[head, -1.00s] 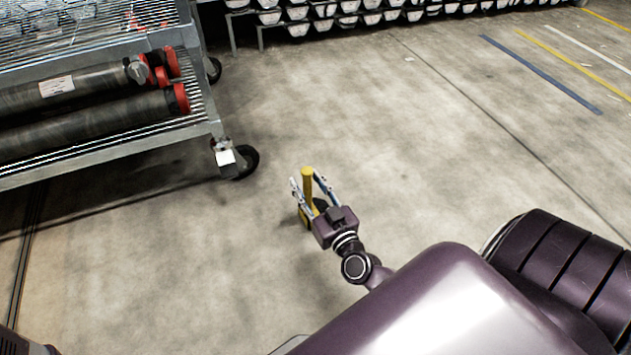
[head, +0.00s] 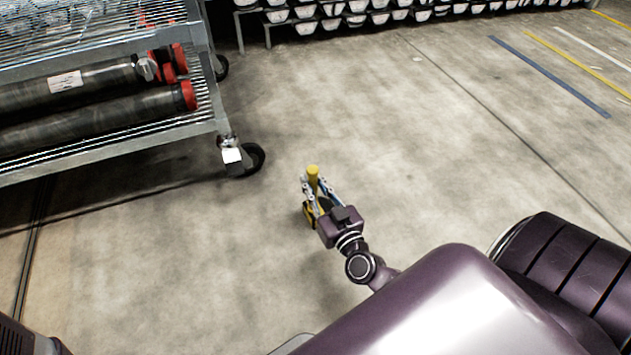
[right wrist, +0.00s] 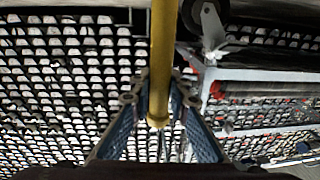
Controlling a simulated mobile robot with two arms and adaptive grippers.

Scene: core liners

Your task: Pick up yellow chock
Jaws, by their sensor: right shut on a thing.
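The yellow chock (head: 313,172) is at the middle of the head view, with its upright post showing above the fingers and its lower part partly hidden by my right gripper. My right gripper (head: 314,188) is shut on the chock's post. In the right wrist view the yellow post (right wrist: 163,60) runs down between the two blue-lined fingers of the right gripper (right wrist: 160,105). I cannot tell whether the chock touches the floor. My left gripper is not in view.
A metal wire-shelf cart (head: 110,150) on black caster wheels (head: 247,160) stands at the left, carrying dark tubes with red ends (head: 90,117). Racks of white-fronted bins (head: 330,22) line the back. The concrete floor (head: 430,150) to the right is clear.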

